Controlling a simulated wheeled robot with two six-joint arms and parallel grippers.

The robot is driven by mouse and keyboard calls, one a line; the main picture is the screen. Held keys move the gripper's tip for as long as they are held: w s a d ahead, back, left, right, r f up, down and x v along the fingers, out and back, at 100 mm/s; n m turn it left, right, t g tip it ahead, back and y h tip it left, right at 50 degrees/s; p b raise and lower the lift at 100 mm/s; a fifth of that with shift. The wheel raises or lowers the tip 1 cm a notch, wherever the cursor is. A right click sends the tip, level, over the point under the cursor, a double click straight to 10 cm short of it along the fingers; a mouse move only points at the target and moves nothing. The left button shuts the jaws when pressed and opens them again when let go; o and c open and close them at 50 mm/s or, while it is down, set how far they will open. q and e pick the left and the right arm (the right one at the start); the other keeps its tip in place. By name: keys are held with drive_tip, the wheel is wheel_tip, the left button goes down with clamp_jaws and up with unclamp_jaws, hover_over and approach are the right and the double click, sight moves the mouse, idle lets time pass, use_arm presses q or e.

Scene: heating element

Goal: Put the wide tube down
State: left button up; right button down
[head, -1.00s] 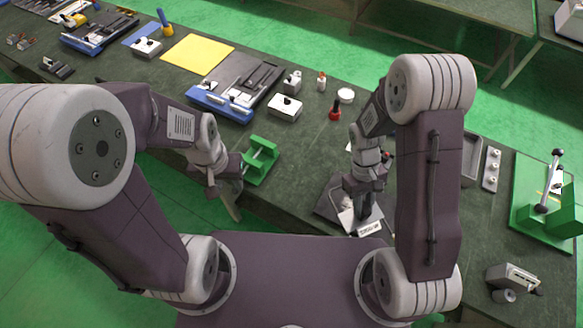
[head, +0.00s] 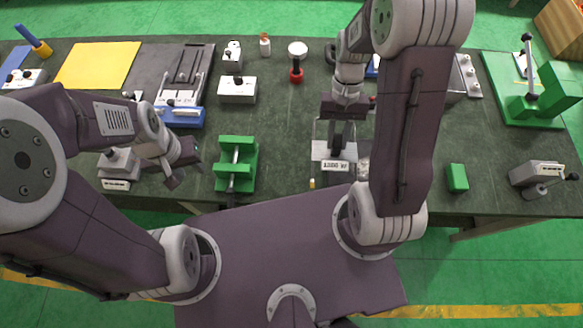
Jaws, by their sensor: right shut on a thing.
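My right gripper (head: 341,142) points down over a clear-walled tray or stand (head: 320,148) with a white label at its front. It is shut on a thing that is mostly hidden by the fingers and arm. This fits the wide tube, but its shape does not show. I cannot tell whether it touches the surface below. My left gripper (head: 182,172) looks open and empty, above the bench between a grey labelled device (head: 118,165) and a green fixture (head: 236,160).
A blue-fronted device (head: 180,115), white boxes (head: 238,90) and a red-based item (head: 296,74) stand behind. A green block (head: 457,178), a grey device (head: 536,173) and a green lever press (head: 545,98) are at right. The bench between the green fixture and labelled tray is clear.

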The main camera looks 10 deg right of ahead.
drive_tip(key=a+f, duration=0.3)
drive_tip(key=a, duration=0.1)
drive_tip(key=w+a+f+p, duration=0.1)
drive_tip(key=a+f, duration=0.3)
drive_tip(key=w+a+f+p, duration=0.1)
drive_tip(key=a+f, duration=0.2)
drive_tip(key=shift+w+a+f, duration=0.25)
drive_tip(key=shift+a+f, duration=0.15)
drive_tip(key=shift+f, duration=0.1)
drive_tip(key=shift+f, duration=0.15)
drive_tip(key=c, duration=1.2)
unclamp_jaws()
